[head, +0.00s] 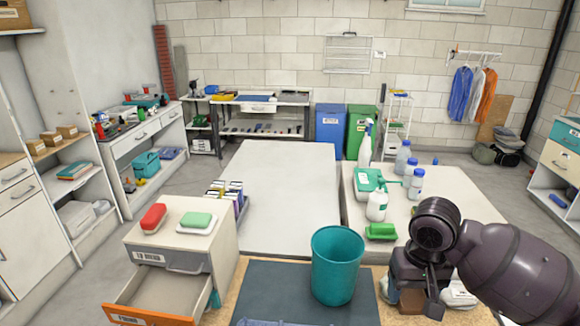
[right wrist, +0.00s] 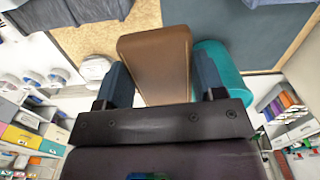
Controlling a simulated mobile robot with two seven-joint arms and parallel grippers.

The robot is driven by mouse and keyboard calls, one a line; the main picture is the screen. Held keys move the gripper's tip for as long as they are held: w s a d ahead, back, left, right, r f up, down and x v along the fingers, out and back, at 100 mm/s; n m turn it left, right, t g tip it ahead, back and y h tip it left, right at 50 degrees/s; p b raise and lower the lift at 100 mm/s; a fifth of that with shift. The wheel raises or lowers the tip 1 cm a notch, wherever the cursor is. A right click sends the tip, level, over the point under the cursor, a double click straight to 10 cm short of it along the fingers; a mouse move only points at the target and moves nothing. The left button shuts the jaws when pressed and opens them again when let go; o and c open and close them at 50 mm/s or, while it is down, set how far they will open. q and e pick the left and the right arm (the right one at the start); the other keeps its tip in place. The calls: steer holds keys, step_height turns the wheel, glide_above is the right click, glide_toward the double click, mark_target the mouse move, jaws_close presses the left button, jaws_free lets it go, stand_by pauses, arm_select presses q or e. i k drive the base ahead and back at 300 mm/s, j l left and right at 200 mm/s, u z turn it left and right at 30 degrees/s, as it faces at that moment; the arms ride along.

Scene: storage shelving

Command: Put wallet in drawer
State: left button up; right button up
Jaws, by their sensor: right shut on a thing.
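A brown wallet (right wrist: 155,62) is between the two fingers of my right gripper (right wrist: 163,80) in the right wrist view. The right gripper is shut on it. In the head view the right gripper (head: 415,292) is at the lower right, over the worktop, and the brown wallet (head: 411,301) shows partly below it. An open drawer with an orange front (head: 150,316) is at the lower left, in a small white cabinet (head: 190,240). The drawer's visible inside looks empty. A grey-fronted drawer (head: 170,262) above it is shut. My left gripper is not in view.
A teal bin (head: 337,265) stands on a dark mat (head: 270,290) between the right gripper and the open drawer. A red item (head: 153,217) and a green sponge-like item (head: 196,220) lie on the cabinet top. Bottles (head: 377,206) and a green brush (head: 381,231) are on the white table behind.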

mark_target(155, 298)
steer(key=j+u, duration=1)
